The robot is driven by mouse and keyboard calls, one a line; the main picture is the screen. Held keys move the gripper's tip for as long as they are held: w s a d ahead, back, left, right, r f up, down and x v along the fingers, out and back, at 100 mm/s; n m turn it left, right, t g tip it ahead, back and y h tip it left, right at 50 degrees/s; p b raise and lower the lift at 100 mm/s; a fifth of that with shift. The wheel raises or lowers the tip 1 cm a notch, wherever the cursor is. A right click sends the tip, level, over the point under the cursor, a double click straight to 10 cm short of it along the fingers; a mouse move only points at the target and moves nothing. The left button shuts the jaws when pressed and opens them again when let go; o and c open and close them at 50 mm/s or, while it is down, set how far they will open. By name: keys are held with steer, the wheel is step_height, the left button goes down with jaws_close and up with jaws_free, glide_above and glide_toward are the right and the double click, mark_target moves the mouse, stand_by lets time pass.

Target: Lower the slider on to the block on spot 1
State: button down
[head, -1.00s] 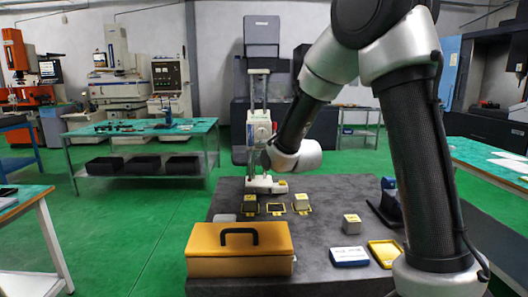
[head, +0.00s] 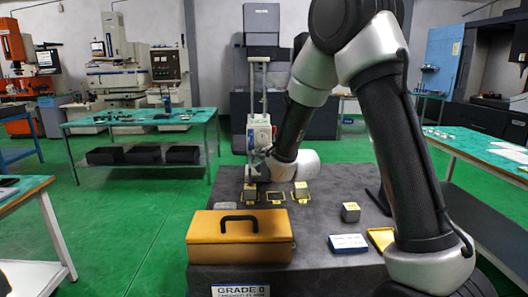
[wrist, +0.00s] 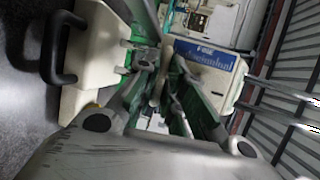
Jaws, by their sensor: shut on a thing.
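The slider (head: 259,132) is a white housing on the tall pale column (head: 258,85) of a gauge stand at the table's far edge. In the wrist view its white body with a blue label (wrist: 205,57) is close beyond my fingers. My gripper (wrist: 168,75) is shut on part of the slider; the exact contact is hard to make out. Spot numbers are not readable.
An empty yellow-marked spot (head: 276,198) and another block (head: 301,191) lie to the right. A loose block (head: 350,212), a blue-and-white box (head: 348,243) and a yellow tray (head: 380,238) are on the right side. An orange toolbox (head: 240,243) fills the front left.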

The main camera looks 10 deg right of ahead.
steer(key=shift+f, duration=0.3)
steer(key=c, duration=1.5)
jaws_free()
steer(key=shift+c, duration=0.2)
steer(key=v, duration=0.7)
steer(key=shift+s, duration=0.25)
steer(key=shift+d+r, duration=0.1)
steer(key=shift+r, duration=0.05)
